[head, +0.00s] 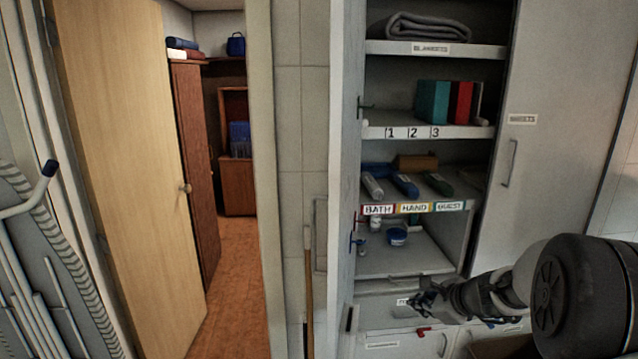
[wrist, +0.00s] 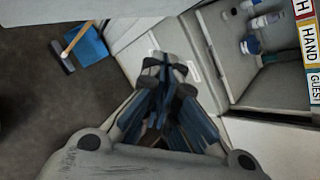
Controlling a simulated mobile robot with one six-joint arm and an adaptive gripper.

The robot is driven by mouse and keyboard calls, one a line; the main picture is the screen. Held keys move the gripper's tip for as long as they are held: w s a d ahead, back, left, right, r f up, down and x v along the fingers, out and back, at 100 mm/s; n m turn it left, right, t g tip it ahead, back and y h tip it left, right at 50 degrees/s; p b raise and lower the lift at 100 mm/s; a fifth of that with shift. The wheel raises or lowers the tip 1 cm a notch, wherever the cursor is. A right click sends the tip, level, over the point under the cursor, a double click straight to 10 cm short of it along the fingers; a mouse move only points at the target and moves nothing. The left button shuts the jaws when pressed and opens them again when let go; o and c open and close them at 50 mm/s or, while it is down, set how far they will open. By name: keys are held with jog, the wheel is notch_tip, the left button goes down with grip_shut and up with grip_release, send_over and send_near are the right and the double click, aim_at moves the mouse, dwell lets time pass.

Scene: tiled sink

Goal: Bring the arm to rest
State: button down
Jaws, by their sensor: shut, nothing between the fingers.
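My gripper (head: 424,299) is in the lower right of the head view, in front of the drawers under the open cupboard. My arm reaches in from the right edge. In the wrist view my gripper (wrist: 165,68) has its dark fingers together, with nothing between them. It is apart from the shelves and their contents.
A wooden door (head: 130,150) stands open at left. A broom (head: 309,280) leans by the cupboard; a blue dustpan (wrist: 88,45) lies on the floor.

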jog(key=s+a+r+n+g, duration=0.1)
jog(key=s+a+r+n, duration=0.55)
jog(key=s, duration=0.35)
jog(key=s+a+r+n+g, duration=0.2)
jog(key=s+a+r+n, duration=0.3)
jog(key=s+a+n, duration=0.45)
jog(key=s+d+n+h, duration=0.1)
jog(key=s+n, duration=0.3)
jog(key=s, duration=0.6)
jog(key=s+d+f+n+h, duration=0.1)
jog(key=s+d+n, duration=0.3)
jog(key=s, duration=0.5)
jog(key=shift+s+d+f+g+h, duration=0.15)
jog(key=shift+s+d+g+h, duration=0.2)
jog(key=shift+h, duration=0.45)
